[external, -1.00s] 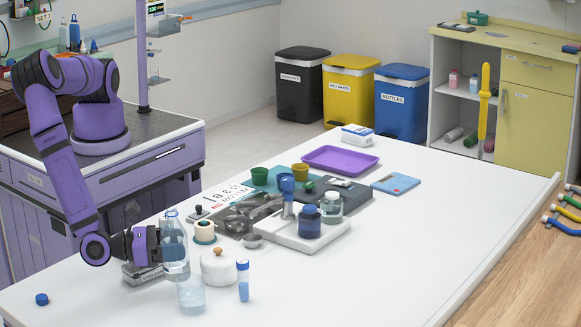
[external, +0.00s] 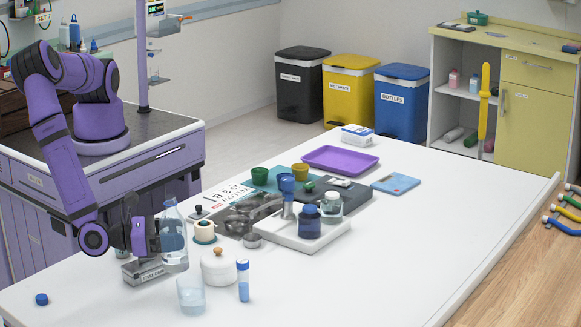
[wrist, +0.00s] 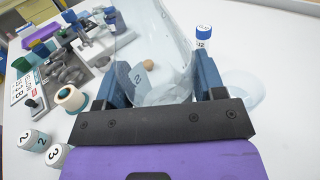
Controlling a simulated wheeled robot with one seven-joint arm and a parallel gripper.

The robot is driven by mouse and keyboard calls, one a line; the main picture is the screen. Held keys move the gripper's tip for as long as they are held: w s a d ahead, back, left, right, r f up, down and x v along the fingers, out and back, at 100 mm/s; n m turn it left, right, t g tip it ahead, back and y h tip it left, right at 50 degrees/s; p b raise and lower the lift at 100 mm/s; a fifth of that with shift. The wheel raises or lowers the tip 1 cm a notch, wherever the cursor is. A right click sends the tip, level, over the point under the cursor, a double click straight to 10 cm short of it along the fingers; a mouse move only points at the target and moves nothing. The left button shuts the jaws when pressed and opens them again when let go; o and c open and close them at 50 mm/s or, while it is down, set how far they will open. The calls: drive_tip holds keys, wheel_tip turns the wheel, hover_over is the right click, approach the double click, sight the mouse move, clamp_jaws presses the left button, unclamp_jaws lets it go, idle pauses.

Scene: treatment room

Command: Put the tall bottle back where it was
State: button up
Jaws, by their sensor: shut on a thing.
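The tall bottle (external: 174,246) is clear glass with a narrow neck and pale liquid inside. My gripper (external: 152,237) is shut on its side and holds it nearly upright over the near left part of the white table (external: 390,230). In the wrist view the clear bottle (wrist: 155,45) shows between the two fingers of my gripper (wrist: 163,85). I cannot tell whether its base touches the table. A blue cap (external: 41,299) lies apart at the table's near left.
Close by stand a clear beaker (external: 190,296) with pale liquid, a blue-capped tube (external: 243,281), a lidded white pot (external: 219,268) and a grey labelled block (external: 144,270). A white tray (external: 290,241) with bottles lies farther back. The table's right side is clear.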

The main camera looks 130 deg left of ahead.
sight(172, 213)
wheel_tip(172, 213, up, 5)
drive_tip(key=shift+f, duration=0.1)
drive_tip(key=s+d+m+t+h, duration=0.2)
drive_tip(key=s+d+m+h, duration=0.15)
drive_tip(key=s, duration=0.65)
drive_tip(key=s+d+m+t+h, duration=0.2)
drive_tip(key=s+d+h, duration=0.15)
drive_tip(key=s, duration=0.75)
drive_tip(key=shift+f, duration=2.4)
drive_tip(key=shift+n+y, duration=0.25)
drive_tip(key=shift+y, duration=0.05)
drive_tip(key=shift+w+d+f, duration=0.85)
drive_tip(key=shift+w+d, duration=0.75)
drive_tip(key=shift+w, duration=0.7)
drive_tip(key=shift+w+d+f, duration=0.85)
drive_tip(key=shift+w+d, duration=0.8)
drive_tip(key=shift+w, duration=0.6)
drive_tip(key=shift+w+d+f, duration=0.85)
drive_tip(key=shift+w+d, duration=0.75)
drive_tip(key=shift+w, duration=0.7)
drive_tip(key=o, duration=1.1)
drive_tip(key=shift+f, duration=0.15)
drive_tip(key=shift+c, duration=0.2)
